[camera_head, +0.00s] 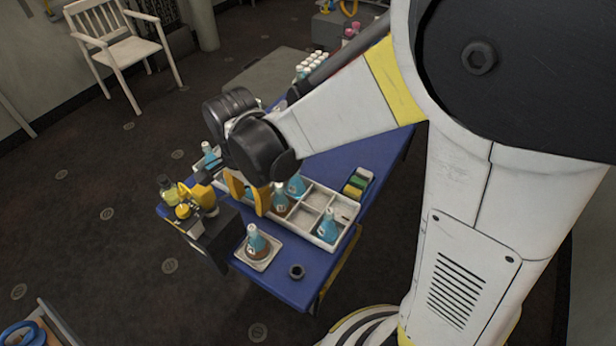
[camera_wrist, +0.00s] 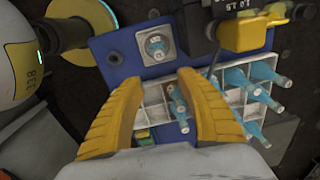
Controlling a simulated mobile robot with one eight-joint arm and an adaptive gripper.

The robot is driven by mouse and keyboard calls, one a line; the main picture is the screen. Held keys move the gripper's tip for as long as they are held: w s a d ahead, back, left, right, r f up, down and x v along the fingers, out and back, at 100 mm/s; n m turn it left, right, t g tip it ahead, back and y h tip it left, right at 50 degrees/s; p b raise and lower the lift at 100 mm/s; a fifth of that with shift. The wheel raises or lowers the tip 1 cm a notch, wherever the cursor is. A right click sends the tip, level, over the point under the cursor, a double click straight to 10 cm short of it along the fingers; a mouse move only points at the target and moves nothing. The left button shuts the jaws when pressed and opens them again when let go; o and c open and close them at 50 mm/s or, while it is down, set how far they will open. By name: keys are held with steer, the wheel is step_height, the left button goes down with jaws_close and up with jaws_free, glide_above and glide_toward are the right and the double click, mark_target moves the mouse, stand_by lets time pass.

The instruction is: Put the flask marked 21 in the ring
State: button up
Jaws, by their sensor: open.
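My gripper (camera_head: 250,193) has yellow fingers and is open above the white divided tray (camera_head: 345,212) on the blue table. In the wrist view my gripper (camera_wrist: 160,82) has its fingers spread, and a blue flask (camera_wrist: 177,106) standing in a tray cell shows between them, nearer the right finger. I cannot read a 21 on any label. A small dark ring (camera_head: 297,271) lies flat on the table's near part; it also shows in the wrist view (camera_wrist: 114,58).
A white square dish (camera_head: 241,257) holds another flask (camera_head: 256,240) left of the ring. A yellow and black instrument (camera_head: 197,197) stands at the table's left edge. Green and yellow blocks (camera_head: 355,186) lie behind the tray. Bare blue table surrounds the ring.

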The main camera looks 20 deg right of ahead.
steer(key=s+d+r+n+t, duration=0.3)
steer(key=s+d+r+n, duration=0.1)
steer(key=d+r+n, duration=0.1)
steer(key=s+d+r+n+t, duration=0.3)
steer(key=s+d+r+n, duration=0.2)
steer(key=d, duration=0.4)
step_height(320, 180, up, 3)
steer(key=shift+f+n+t, duration=0.1)
steer(key=shift+n+t, duration=0.2)
steer(key=shift+n, duration=0.4)
